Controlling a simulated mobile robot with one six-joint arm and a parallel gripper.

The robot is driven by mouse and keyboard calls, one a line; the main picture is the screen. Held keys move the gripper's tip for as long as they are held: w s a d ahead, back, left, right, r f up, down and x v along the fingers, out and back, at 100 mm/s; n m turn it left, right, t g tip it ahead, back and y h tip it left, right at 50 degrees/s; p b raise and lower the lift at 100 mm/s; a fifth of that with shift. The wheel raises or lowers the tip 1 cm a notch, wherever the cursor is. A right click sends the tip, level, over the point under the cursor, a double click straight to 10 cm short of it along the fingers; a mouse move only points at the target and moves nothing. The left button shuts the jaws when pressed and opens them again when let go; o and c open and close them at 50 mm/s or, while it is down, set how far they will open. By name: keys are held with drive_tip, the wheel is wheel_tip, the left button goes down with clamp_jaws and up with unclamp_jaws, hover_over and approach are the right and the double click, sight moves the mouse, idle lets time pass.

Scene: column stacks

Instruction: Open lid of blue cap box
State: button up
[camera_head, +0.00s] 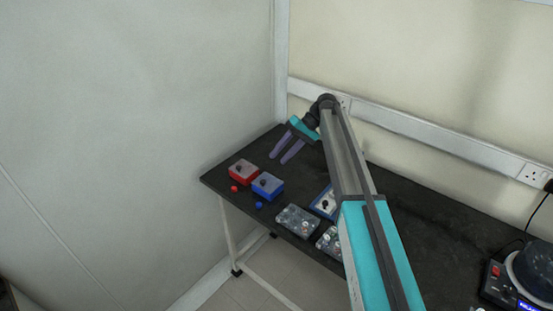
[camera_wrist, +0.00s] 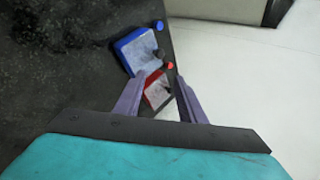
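The blue box (camera_head: 268,186) sits near the front left of the black table, with a grey top and a dark knob. Its lid looks closed. A small blue cap (camera_head: 258,205) lies in front of it. The blue box (camera_wrist: 127,47) is at upper left of centre in the wrist view, its blue cap (camera_wrist: 158,25) beside it. My gripper (camera_head: 278,160) is open and empty, held above and behind the boxes with fingers pointing down. In the wrist view my gripper (camera_wrist: 159,77) has its fingers apart over the red box (camera_wrist: 157,90), not the blue one.
The red box (camera_head: 243,173) stands close left of the blue box, with a red cap (camera_head: 234,188) in front. Clear boxes (camera_head: 297,221) and a blue-edged box (camera_head: 325,203) lie to the right. A wall closes off the left side.

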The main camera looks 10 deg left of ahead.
drive_tip(key=p+v, duration=0.2)
drive_tip(key=v, duration=0.7)
drive_tip(key=shift+d+r, duration=0.1)
drive_tip(key=shift+d, duration=0.05)
